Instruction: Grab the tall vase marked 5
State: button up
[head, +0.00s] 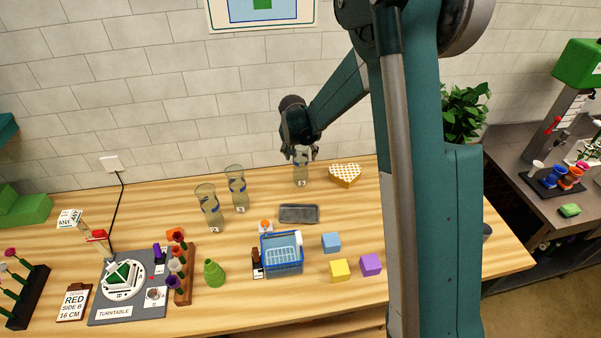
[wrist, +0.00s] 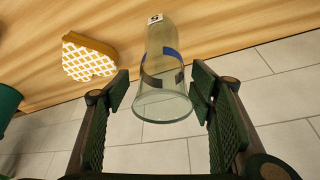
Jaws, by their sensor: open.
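A tall clear glass vase (head: 301,171) with blue and dark marks and a small white tag stands at the back of the table by the wall. In the wrist view the vase (wrist: 163,75) lies between my fingers with its open rim towards me, and its tag (wrist: 155,19) appears to read 5. My gripper (head: 300,151) is at the top of this vase in the head view and hides its rim. In the wrist view my gripper (wrist: 160,87) is open, with a finger on either side of the vase and gaps showing.
Two similar tagged vases (head: 208,206) (head: 236,186) stand to the left. A heart-shaped box (head: 345,175) sits close right of the vase; a grey tray (head: 299,214) lies in front. A blue basket (head: 282,254) and coloured cubes (head: 340,270) are nearer the front. The tiled wall is close behind.

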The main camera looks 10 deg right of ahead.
jog(key=shift+f, duration=0.1)
dwell(0.3)
jog(key=shift+x, duration=1.2)
jog(key=shift+f, duration=0.1)
jog(key=shift+p+x, duration=0.75)
jog(key=shift+x, duration=1.8)
jog(key=shift+a, duration=0.1)
jog(key=shift+c, duration=0.6)
jog(key=c, duration=1.2)
